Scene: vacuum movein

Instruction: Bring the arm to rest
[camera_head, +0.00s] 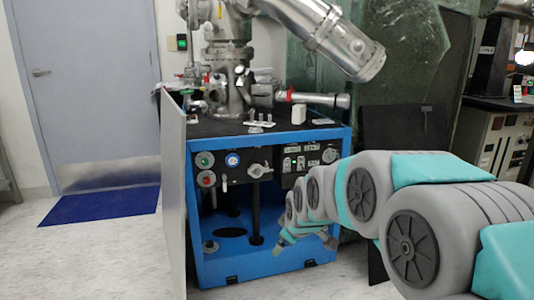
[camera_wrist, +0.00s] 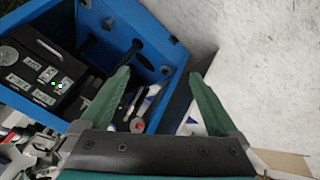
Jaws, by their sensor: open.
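My arm (camera_head: 362,193) reaches in from the right in the head view, in grey and teal segments, toward the front of a blue-framed vacuum cart (camera_head: 265,268). My gripper is at its far end, low before the cart's open lower bay, and shows small in that view. In the wrist view my gripper (camera_wrist: 159,75) has its two green fingers spread apart with nothing between them. The blue frame (camera_wrist: 185,52) and the black control panel (camera_wrist: 30,75) lie beyond the fingers. I cannot tell the exact gap between fingers and frame.
Metal vacuum parts (camera_head: 228,70) stand on the cart's top. An open panel (camera_head: 173,195) stands at its left side. A blue mat (camera_head: 100,205) lies before a grey door (camera_head: 85,80). Pale floor (camera_head: 100,262) is free at the left.

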